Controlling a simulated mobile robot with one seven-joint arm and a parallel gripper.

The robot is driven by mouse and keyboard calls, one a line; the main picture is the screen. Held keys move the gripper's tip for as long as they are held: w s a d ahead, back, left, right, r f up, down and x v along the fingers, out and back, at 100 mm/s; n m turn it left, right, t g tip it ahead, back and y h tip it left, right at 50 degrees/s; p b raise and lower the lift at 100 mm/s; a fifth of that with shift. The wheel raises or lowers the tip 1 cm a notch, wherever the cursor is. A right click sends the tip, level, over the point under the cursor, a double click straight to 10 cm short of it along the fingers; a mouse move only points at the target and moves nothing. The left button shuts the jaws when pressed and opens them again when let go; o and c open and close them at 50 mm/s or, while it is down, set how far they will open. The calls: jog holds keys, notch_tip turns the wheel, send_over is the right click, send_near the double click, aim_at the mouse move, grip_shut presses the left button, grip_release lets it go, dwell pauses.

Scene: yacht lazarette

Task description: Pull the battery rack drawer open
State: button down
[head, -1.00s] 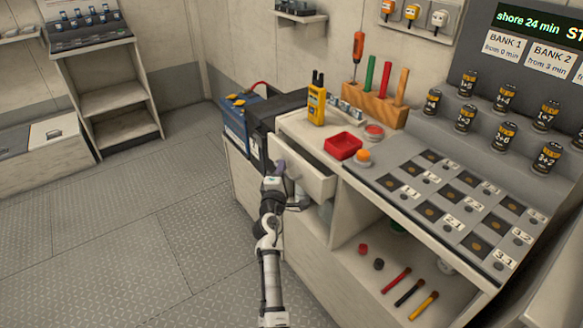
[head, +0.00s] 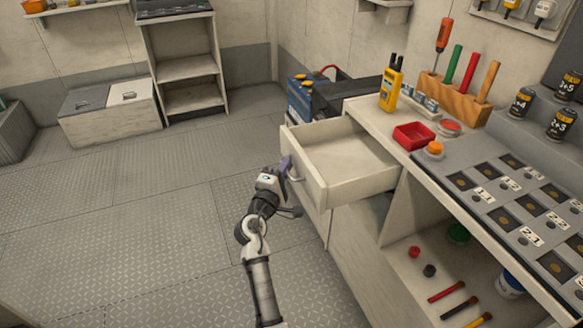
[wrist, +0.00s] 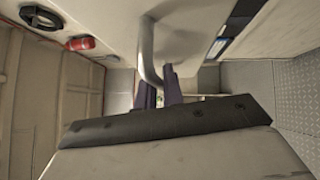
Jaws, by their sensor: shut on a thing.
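The battery rack drawer (head: 345,153) is pulled well out of the left end of the pale workbench, and its inside looks empty. My gripper (head: 288,168) is at the drawer's front face, shut on the drawer's bar handle (head: 296,173). In the wrist view the curved grey handle (wrist: 147,55) runs down to the dark fingers of my gripper (wrist: 165,88). The fingers hide part of the handle there.
A red tray (head: 414,136) and a yellow meter (head: 391,88) stand on the bench top. Loose red, black and yellow rods lie on the open shelf below. The plated floor (head: 130,210) to the left is clear. A low pale chest (head: 130,112) stands beyond it.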

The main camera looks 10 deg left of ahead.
jog(key=shift+d, duration=0.1)
jog(key=c, duration=1.8)
grip_release()
jog(key=s+a+f+b, duration=0.1)
jog(key=s+a+b, duration=0.1)
jog(key=s, duration=1.1)
jog(key=shift+s+f, duration=0.3)
jog(key=shift+f, duration=0.1)
